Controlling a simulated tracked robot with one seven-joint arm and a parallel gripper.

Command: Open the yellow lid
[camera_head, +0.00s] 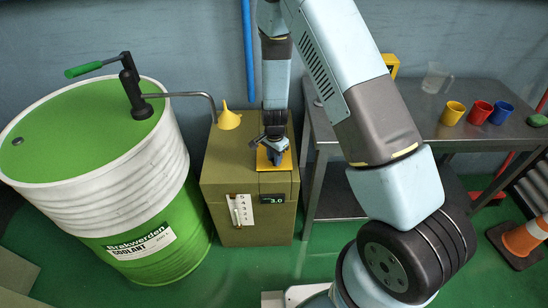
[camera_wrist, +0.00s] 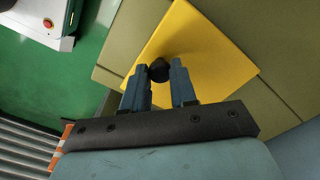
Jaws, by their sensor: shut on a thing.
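The yellow lid (camera_head: 285,164) is a flat square plate on top of the olive box (camera_head: 226,171). In the head view my gripper (camera_head: 274,155) is over the lid and hides part of it. In the wrist view the yellow lid (camera_wrist: 205,50) looks flat on the olive surface, and a dark round knob (camera_wrist: 159,70) stands at it. The blue fingers of my gripper (camera_wrist: 159,76) are at both sides of the knob, shut on it. The lid appears down; whether its edge is raised at all I cannot tell.
A yellow funnel (camera_head: 229,119) stands on the box, left of the lid, under a bent spout (camera_head: 190,95) from the green and white drum (camera_head: 100,130). A metal table (camera_head: 430,118) with cups (camera_head: 453,113) stands to the right. An orange cone (camera_head: 525,236) is on the floor.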

